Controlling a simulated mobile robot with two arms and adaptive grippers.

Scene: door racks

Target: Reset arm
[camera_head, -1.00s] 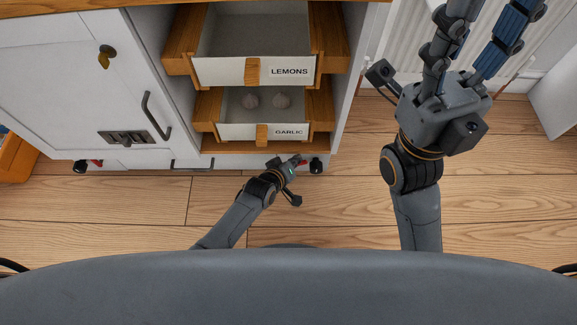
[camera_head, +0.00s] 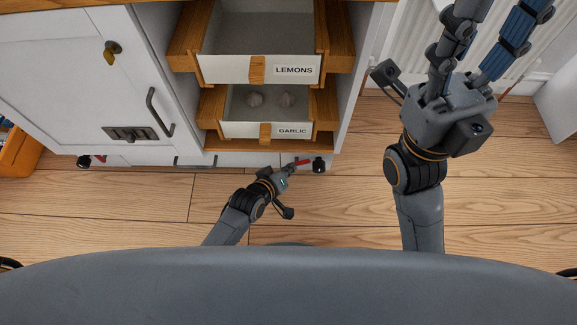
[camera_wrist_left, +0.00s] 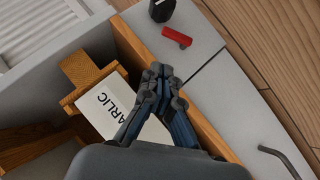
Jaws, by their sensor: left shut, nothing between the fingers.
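My left gripper (camera_head: 287,169) is low in front of the cabinet's base, just below the garlic drawer. In the left wrist view its fingers (camera_wrist_left: 158,76) are together with nothing between them. The wrist view looks down past the GARLIC label (camera_wrist_left: 117,107). My right gripper (camera_head: 487,45) is raised at the upper right, beside the cabinet and clear of it. Its two fingers are spread apart and empty, with their tips cut off by the top edge.
The lemons drawer (camera_head: 221,69) stands open and looks empty. The garlic drawer (camera_head: 233,130) below is open, with two garlic bulbs (camera_head: 271,99) inside. A red lever (camera_head: 302,162) and black foot (camera_head: 319,165) are close to my left gripper. Wooden floor (camera_head: 330,215) is clear in front.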

